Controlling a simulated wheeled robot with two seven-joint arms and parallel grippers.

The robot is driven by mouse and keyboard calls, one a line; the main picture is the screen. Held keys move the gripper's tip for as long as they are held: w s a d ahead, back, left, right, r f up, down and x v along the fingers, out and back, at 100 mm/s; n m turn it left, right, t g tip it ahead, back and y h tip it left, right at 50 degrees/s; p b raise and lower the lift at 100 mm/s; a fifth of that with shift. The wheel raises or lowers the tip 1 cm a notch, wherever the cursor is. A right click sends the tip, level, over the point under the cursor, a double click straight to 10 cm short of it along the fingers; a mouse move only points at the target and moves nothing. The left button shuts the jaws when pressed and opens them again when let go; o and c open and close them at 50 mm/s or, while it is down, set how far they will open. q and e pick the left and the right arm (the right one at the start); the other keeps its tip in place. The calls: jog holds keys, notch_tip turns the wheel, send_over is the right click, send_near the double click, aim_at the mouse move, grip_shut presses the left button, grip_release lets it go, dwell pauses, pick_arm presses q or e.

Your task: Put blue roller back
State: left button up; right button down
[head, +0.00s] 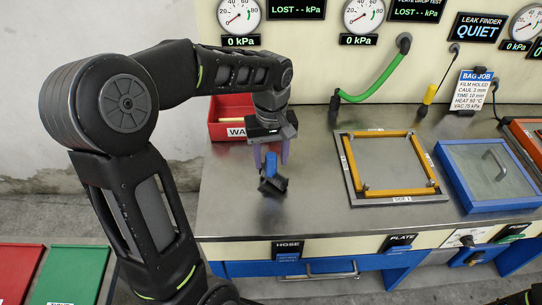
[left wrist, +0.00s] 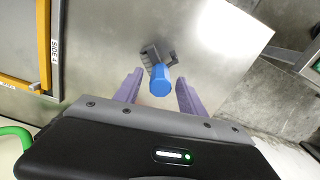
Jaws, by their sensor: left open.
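The blue roller shows as a blue upright handle (head: 271,163) with a dark grey piece (head: 273,186) at its lower end, near the left part of the steel bench. In the left wrist view the round blue end (left wrist: 160,83) faces the camera, with the dark grey part (left wrist: 155,52) beyond it. My left gripper (head: 272,154) points down over the roller. Its two purple fingers are open, one on each side of the blue handle, with gaps visible in the left wrist view (left wrist: 160,78). My right gripper is not in view.
A red bin (head: 228,112) stands behind the gripper. An orange frame (head: 388,133) on a plate lies to the right, then a blue-framed lidded box (head: 455,190). A green hose (head: 378,84) hangs at the back wall. Bare steel lies around the roller.

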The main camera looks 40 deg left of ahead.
pick_arm(q)
notch_tip(320, 180, up, 12)
jog(key=shift+r, duration=0.15)
dwell(0.4)
